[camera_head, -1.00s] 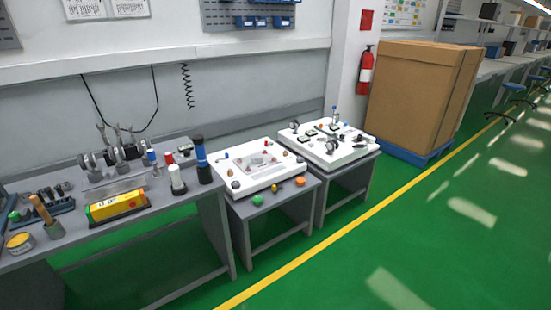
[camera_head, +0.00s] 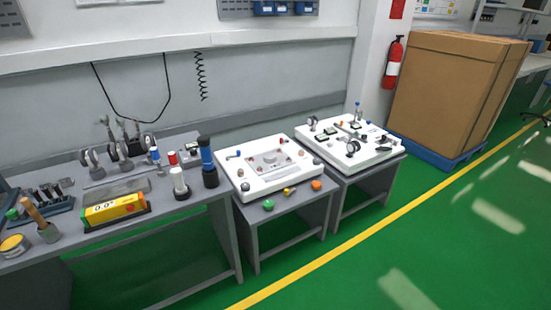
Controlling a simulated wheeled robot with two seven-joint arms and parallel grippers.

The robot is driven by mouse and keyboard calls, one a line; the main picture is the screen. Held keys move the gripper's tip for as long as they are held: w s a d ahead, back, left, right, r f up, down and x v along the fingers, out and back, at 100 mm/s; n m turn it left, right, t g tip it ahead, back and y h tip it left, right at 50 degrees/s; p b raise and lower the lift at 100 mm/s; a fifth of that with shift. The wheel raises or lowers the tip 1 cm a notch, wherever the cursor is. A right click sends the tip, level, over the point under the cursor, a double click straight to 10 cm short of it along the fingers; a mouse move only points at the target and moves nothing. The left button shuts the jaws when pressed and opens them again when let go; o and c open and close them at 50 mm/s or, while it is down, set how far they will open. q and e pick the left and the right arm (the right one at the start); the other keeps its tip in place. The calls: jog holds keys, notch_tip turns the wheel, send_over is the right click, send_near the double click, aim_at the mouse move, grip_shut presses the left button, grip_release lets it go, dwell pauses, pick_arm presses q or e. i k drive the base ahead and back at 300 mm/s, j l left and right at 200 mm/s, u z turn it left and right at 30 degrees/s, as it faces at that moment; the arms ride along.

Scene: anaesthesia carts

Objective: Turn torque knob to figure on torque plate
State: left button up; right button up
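Two white panels with small fittings stand on low grey tables: a nearer panel (camera_head: 238,180) in the middle and a farther panel (camera_head: 384,159) to its right. The nearer panel carries a grey plate (camera_head: 268,160), a blue-ended handle and small red and dark knobs. The farther panel carries round dark dials or wheels and small black blocks. Which fitting is the torque knob or the torque plate I cannot tell at this size, and no figure is readable on either panel. Neither of my grippers shows.
A grey workbench (camera_head: 150,228) at the left holds tools, a yellow box (camera_head: 114,209) with a readout, and a dark blue bottle (camera_head: 208,162). A large carton (camera_head: 450,95) stands on a blue pallet at the right. Green floor lies open in front, crossed by a yellow line.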

aim_at(194, 152)
jog(key=i, duration=1.8)
jog(key=l+z, duration=0.05)
jog(key=l, duration=0.1)
